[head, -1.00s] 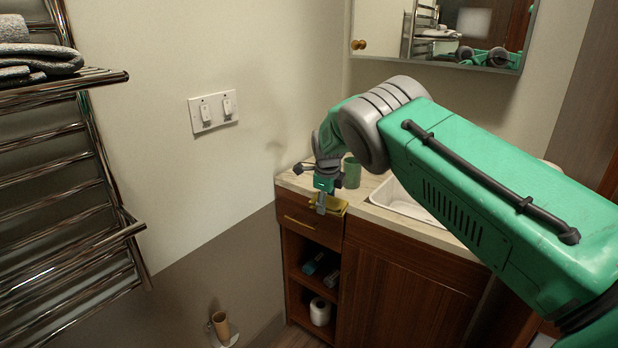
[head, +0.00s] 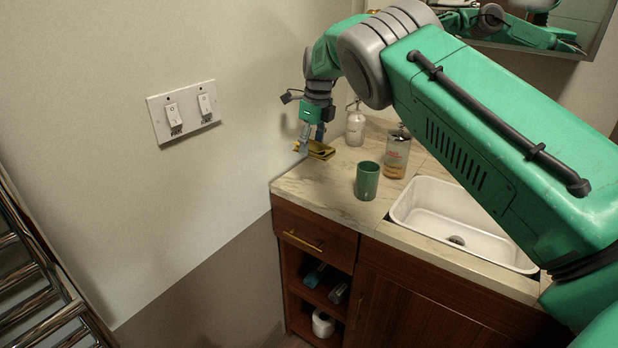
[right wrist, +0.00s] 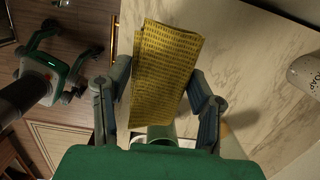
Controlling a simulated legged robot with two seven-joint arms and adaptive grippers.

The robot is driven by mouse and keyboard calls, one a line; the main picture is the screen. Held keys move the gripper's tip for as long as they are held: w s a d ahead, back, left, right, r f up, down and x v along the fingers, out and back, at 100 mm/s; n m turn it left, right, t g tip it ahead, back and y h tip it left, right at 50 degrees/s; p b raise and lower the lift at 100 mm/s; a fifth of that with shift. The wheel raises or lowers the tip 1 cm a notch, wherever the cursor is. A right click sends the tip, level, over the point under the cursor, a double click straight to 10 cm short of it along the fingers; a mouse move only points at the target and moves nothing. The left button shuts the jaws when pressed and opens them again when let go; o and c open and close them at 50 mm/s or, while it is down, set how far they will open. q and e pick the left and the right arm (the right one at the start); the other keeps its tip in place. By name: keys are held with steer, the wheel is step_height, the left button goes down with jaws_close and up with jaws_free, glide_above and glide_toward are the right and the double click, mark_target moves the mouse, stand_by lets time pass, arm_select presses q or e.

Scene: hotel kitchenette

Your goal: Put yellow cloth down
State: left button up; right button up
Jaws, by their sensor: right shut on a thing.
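The yellow cloth (head: 316,149) is a folded, patterned piece. My right gripper (head: 312,150) is shut on it and holds it over the back left part of the marble counter (head: 322,189), near the wall. In the right wrist view, the cloth (right wrist: 166,72) lies between the two fingers of the gripper (right wrist: 163,100), with the counter (right wrist: 236,52) beyond it. I cannot tell whether the cloth touches the counter. My left gripper is not in the head view.
A white sink (head: 462,221) is to the right. The counter's front left corner is clear. A wall switch plate (head: 184,112) and towel rack (head: 40,262) are at left.

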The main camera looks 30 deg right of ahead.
steer(key=shift+a+r, duration=0.1)
steer(key=shift+r, duration=0.1)
steer(key=shift+d+f, duration=0.15)
steer(key=shift+d, duration=0.05)
glide_above(311, 183)
steer(key=f, duration=0.5)
steer(key=shift+s+d, duration=0.2)
steer(key=shift+s, duration=0.05)
steer(key=f, duration=0.3)
steer(key=shift+a+f, duration=0.2)
steer(key=shift+f, duration=0.2)
steer(key=shift+d+f, duration=0.1)
steer(key=shift+f, duration=0.3)
